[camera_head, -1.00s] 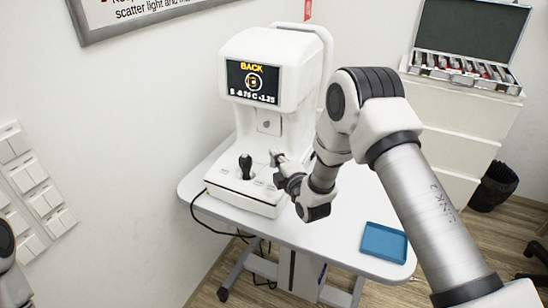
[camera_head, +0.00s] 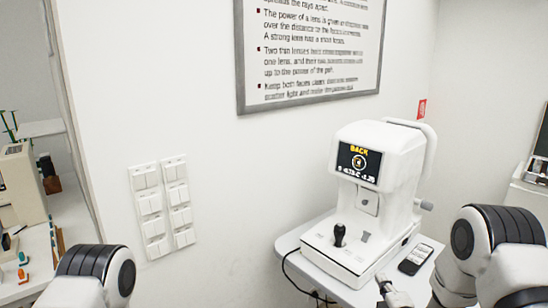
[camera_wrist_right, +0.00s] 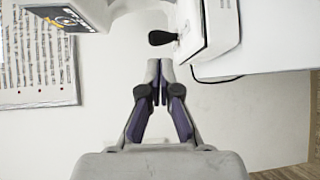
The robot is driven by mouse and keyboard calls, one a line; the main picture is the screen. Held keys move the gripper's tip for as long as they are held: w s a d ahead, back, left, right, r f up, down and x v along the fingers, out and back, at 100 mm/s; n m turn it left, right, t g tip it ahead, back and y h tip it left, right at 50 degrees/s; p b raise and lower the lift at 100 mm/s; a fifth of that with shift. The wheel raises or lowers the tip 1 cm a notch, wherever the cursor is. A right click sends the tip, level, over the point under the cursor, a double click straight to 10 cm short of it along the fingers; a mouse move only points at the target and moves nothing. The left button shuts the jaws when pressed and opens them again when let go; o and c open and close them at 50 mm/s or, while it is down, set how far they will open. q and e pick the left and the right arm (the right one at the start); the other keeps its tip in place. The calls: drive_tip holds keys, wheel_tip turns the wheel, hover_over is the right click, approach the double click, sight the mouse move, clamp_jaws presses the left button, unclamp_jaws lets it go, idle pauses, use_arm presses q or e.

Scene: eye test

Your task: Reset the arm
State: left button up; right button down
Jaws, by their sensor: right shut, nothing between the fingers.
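My right arm (camera_head: 480,255) comes in at the lower right of the head view. Only the tip region of my right gripper (camera_head: 396,294) shows there, at the bottom edge in front of the table. In the right wrist view my right gripper (camera_wrist_right: 158,72) has its fingers together with nothing between them. It is apart from the white eye-test machine (camera_head: 390,165), whose black joystick (camera_wrist_right: 162,38) appears just beyond the fingertips. My left arm (camera_head: 95,278) shows at the lower left of the head view; its gripper is out of view.
The machine stands on a white table (camera_head: 290,240) with a dark remote-like device (camera_head: 415,259) beside it. Wall switches (camera_head: 160,205) and a framed text board (camera_head: 310,50) are on the wall. An opening at left shows another cluttered worktop (camera_head: 35,265).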

drive_tip(key=s+a+f+m+g, duration=0.3)
drive_tip(key=s+f+m+g, duration=0.5)
drive_tip(key=s+f, duration=1.4)
drive_tip(key=s+m+g, duration=0.9)
drive_tip(key=s+m, duration=0.2)
drive_tip(key=s, duration=0.8)
